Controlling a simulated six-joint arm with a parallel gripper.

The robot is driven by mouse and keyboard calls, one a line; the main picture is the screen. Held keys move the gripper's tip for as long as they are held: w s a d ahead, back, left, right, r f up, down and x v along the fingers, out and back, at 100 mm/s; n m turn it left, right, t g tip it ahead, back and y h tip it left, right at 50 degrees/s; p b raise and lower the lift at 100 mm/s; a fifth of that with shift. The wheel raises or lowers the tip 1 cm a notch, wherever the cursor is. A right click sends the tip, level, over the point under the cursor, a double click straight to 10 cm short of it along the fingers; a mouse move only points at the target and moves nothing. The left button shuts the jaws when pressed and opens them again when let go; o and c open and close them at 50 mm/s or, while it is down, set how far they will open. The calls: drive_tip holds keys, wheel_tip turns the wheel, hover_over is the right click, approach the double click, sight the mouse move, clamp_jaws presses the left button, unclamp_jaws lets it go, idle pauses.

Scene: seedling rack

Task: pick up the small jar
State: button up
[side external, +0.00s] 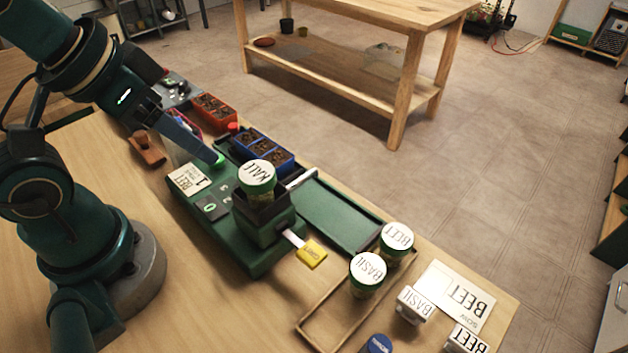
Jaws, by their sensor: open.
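Three small jars with white lettered lids are in view. The jar marked KALE (257,178) sits upright in a dark holder on the green machine (240,250). The jars marked BASIL (367,274) and BEET (396,241) stand upright in a shallow wooden tray (311,322) at the machine's right end. My gripper (212,157) is open, pointing down at the left end of the machine, close to a green button (218,160). It is apart from all three jars. The gap between its fingers is hard to make out, and I cannot tell whether it touches the button.
A blue seedling tray (262,150) and an orange one (213,108) lie behind the machine. A yellow tag (311,253) sticks out in front. A SOW BEET card (455,295), small white lettered blocks (415,305) and a blue cap (377,344) lie at right. The front-left tabletop is clear.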

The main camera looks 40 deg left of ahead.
sight(267, 192)
drive_tip(key=o, duration=0.4)
drive_tip(key=shift+c, duration=0.2)
drive_tip(key=d+n+g+h, duration=0.2)
drive_tip(key=n+g+h, duration=0.1)
drive_tip(key=n, duration=0.1)
drive_tip(key=w+d+n+g+h, duration=0.1)
drive_tip(key=d+n+g+h, duration=0.1)
drive_tip(key=n+g+h, duration=0.1)
drive_tip(key=w+d+f+n+g+h, duration=0.1)
drive_tip(key=d+n+g+h, duration=0.1)
drive_tip(key=d+n+h, duration=0.1)
drive_tip(key=shift+w+n+g+h, duration=0.25)
drive_tip(key=shift+n+g+h, duration=0.15)
drive_tip(key=shift+n+h, duration=0.55)
drive_tip(key=w+f+n+h, duration=0.1)
drive_tip(key=w+a+n+h, duration=0.1)
drive_tip(key=n, duration=0.1)
drive_tip(key=shift+w+a+f, duration=0.15)
drive_tip(key=shift+a+f, duration=0.1)
drive_tip(key=shift+f, duration=0.1)
drive_tip(key=shift+a+f+n+h, duration=0.25)
drive_tip(key=shift+f+n, duration=0.2)
drive_tip(key=shift+t, duration=0.3)
drive_tip(key=shift+x, duration=2.45)
